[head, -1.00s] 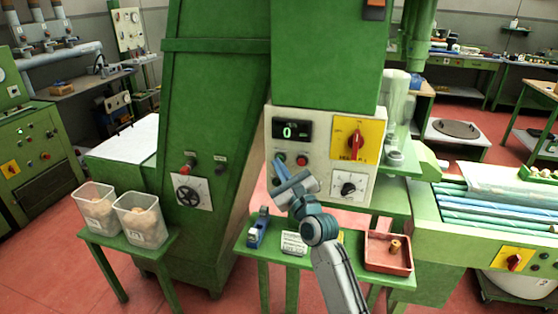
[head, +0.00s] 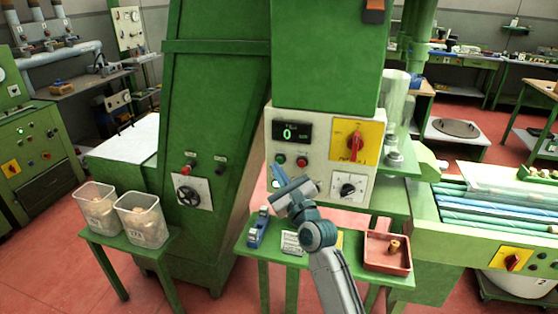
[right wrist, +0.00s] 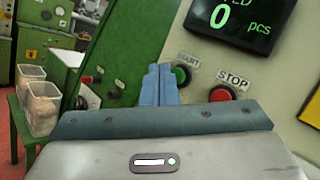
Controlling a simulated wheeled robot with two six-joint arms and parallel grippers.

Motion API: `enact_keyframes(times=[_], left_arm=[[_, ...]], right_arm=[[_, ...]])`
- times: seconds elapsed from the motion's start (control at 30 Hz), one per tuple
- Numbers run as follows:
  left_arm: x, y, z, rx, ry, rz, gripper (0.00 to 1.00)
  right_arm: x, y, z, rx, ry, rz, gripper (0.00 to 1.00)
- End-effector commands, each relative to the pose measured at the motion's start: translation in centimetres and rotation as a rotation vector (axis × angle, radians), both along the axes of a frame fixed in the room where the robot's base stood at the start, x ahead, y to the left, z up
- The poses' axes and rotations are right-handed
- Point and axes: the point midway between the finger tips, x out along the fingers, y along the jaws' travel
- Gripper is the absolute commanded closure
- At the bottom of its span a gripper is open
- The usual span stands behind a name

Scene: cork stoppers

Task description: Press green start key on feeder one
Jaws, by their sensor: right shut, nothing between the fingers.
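The green start key (head: 280,159) is on the pale control panel (head: 318,185) of the green machine, below a display reading 0. It also shows in the right wrist view (right wrist: 181,75), under a START label, just right of my fingertips. My left gripper is not in view.
A red stop key (head: 302,160) sits right of the green one. A yellow plate with a rotary switch (head: 354,139) and a dial (head: 348,188) are further right. Below are a blue tool (head: 257,230) and a red tray (head: 386,252) on a green shelf.

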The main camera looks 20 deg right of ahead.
Motion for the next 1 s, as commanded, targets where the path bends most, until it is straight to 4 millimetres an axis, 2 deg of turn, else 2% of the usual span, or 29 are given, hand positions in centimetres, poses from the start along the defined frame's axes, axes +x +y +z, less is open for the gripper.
enact_keyframes(times=[0.27,0.7,1.0], left_arm=[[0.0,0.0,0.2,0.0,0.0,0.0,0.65],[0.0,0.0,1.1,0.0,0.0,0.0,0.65],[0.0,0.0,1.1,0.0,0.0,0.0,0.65]], right_arm=[[-0.4,0.3,0.0,0.001,0.001,0.001,1.0],[-3.8,2.6,0.0,0.001,0.0,0.0,1.0],[-4.1,2.8,0.0,-0.001,0.0,0.0,1.0]])
